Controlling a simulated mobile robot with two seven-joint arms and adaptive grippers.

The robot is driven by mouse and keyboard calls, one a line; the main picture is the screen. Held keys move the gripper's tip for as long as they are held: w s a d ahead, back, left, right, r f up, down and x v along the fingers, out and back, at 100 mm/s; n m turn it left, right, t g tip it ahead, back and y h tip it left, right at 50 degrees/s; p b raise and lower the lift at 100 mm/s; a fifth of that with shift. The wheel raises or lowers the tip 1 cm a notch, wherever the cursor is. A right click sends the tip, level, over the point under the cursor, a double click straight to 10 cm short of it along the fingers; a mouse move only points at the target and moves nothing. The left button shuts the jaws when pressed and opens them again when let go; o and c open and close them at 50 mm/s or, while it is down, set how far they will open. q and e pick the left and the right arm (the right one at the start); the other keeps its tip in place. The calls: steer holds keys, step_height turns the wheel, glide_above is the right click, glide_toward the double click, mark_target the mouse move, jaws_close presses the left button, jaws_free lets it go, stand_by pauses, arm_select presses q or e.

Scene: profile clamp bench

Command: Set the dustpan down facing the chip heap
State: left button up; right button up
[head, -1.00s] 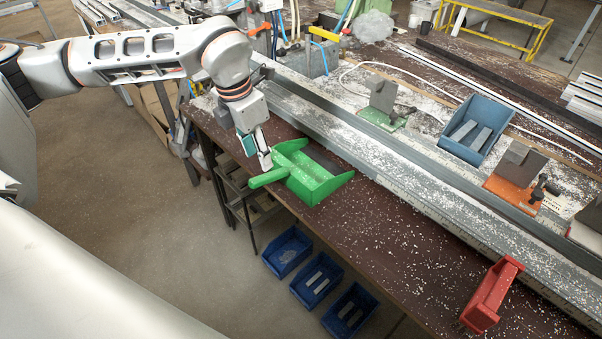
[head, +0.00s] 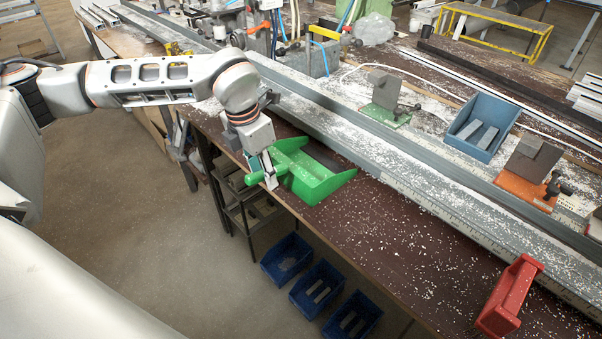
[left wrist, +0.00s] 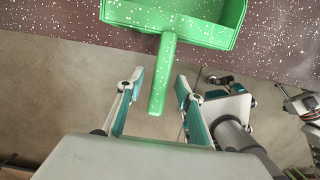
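The green dustpan (head: 318,184) lies on the brown bench top near its front edge. Its open mouth faces right along the bench, and its handle (head: 252,178) points left over the edge. My left gripper (head: 268,176) is at the handle. In the left wrist view the gripper (left wrist: 159,85) is open, with the handle (left wrist: 161,85) between its fingers and a gap on each side. White chips (head: 425,250) are scattered on the bench right of the pan; no distinct heap stands out. My right gripper cannot be made out surely; grey and teal parts show right of the left fingers.
A long metal rail (head: 400,180) runs behind the pan. A red tool (head: 510,297) stands at the right front. A blue bin (head: 480,127) and clamp blocks (head: 533,160) stand behind the rail. Several blue bins (head: 287,260) sit below the bench. Chip-strewn bench top is open between pan and red tool.

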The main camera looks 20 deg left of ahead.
arm_select(q)
jaws_close()
steer(key=shift+r, duration=0.4)
step_height(320, 180, up, 5)
steer(key=p, duration=0.4)
steer(key=shift+r, duration=0.2)
step_height(320, 180, up, 6)
steer(key=p, duration=0.2)
arm_select(e)
steer(key=shift+h, duration=0.4)
steer(key=shift+s+d+r, duration=0.15)
steer(key=shift+d+r, duration=0.15)
steer(key=shift+r, duration=0.35)
steer(key=shift+s+d+r, duration=0.15)
steer(key=shift+d+r, duration=0.1)
steer(key=shift+r, duration=0.35)
steer(key=shift+s+d+r, duration=0.15)
steer(key=shift+d+r, duration=0.15)
steer(key=shift+r, duration=0.35)
